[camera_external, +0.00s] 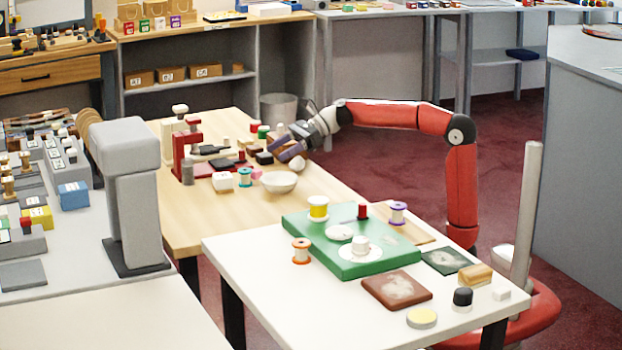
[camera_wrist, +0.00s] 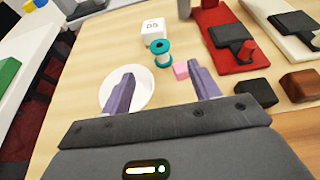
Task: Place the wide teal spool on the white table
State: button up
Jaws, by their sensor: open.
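The teal spool (camera_external: 245,177) stands upright on the wooden table, between a white block marked with digits and a white bowl. In the wrist view the teal spool (camera_wrist: 162,54) stands ahead of my gripper (camera_wrist: 162,82), roughly in line with the gap between the fingers. My gripper (camera_external: 287,147) is open and empty above the wooden table, to the right of the spool in the external view and apart from it. The white table (camera_external: 240,245) is in the foreground, carrying a green board and several small items.
The white bowl (camera_external: 279,182) is close to the spool; it shows below my left finger in the wrist view. A pink piece (camera_wrist: 181,70) is beside the spool. A red stand (camera_external: 185,150) is behind it. The white table's front left part is bare.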

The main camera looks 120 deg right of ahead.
aim_at(246, 170)
dwell(0.3)
jog(key=w+g+p, duration=0.1)
jog(key=w, duration=0.2)
jog(key=w+g+p, duration=0.1)
jog(key=w, duration=0.2)
jog(key=shift+w+f+g, duration=0.1)
jog(key=shift+g, duration=0.2)
jog(key=shift+w+f+p, duration=0.2)
jog(key=shift+w+p, duration=0.1)
jog(key=shift+w, duration=0.05)
jog(key=x, duration=0.7)
jog(key=shift+f, duration=0.4)
jog(key=c, duration=1.1)
notch_tip(246, 170, up, 20)
jog(key=shift+p, duration=1.2)
